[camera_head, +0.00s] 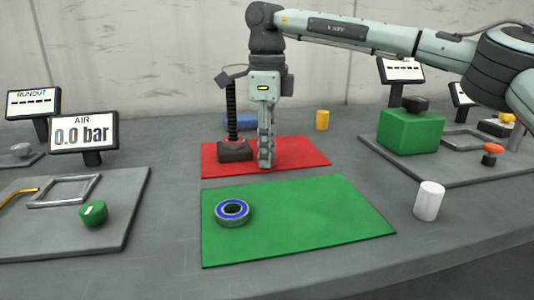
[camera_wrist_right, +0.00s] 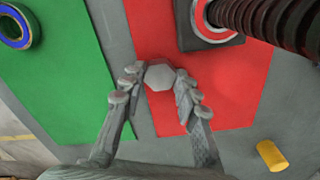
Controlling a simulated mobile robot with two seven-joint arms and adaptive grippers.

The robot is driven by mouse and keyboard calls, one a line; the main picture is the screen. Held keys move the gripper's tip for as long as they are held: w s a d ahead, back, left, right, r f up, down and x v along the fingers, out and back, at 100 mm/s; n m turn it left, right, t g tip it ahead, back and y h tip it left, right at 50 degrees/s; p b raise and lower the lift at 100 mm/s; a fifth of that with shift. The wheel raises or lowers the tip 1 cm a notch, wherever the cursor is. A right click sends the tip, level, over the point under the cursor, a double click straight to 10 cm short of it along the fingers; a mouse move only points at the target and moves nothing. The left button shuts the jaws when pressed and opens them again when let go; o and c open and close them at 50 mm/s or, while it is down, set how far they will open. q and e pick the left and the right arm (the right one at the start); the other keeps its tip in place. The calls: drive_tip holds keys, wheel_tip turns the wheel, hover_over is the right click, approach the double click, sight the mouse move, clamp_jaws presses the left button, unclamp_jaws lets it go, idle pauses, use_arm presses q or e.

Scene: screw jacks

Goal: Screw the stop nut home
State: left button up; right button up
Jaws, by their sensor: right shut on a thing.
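My right gripper (camera_head: 266,163) points straight down over the red mat, just right of the screw jack. In the right wrist view its fingers (camera_wrist_right: 158,88) are closed on a pale grey hexagonal piece (camera_wrist_right: 160,76), which looks like the stop nut; no hole shows in it. In the head view the fingers hide this piece. The screw jack stands on the red mat, with a dark base (camera_head: 236,151) and an upright black threaded spindle (camera_head: 231,105). The spindle also shows at upper right in the wrist view (camera_wrist_right: 265,18). The held piece is apart from the spindle. My left gripper is out of view.
A blue-and-metal ring (camera_head: 232,212) lies on the green mat (camera_head: 320,220); the mat's right part is clear. The red mat (camera_head: 305,155) lies behind it. Grey fixture plates with displays flank both sides.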

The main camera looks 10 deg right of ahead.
drive_tip(key=r, duration=0.2)
drive_tip(key=a+r, duration=0.1)
drive_tip(key=r, duration=0.1)
drive_tip(key=shift+s+r, duration=0.2)
drive_tip(key=s+a+r, duration=0.5)
drive_tip(key=a+r, duration=0.1)
drive_tip(key=a, duration=0.3)
drive_tip(key=shift+a+r, duration=0.2)
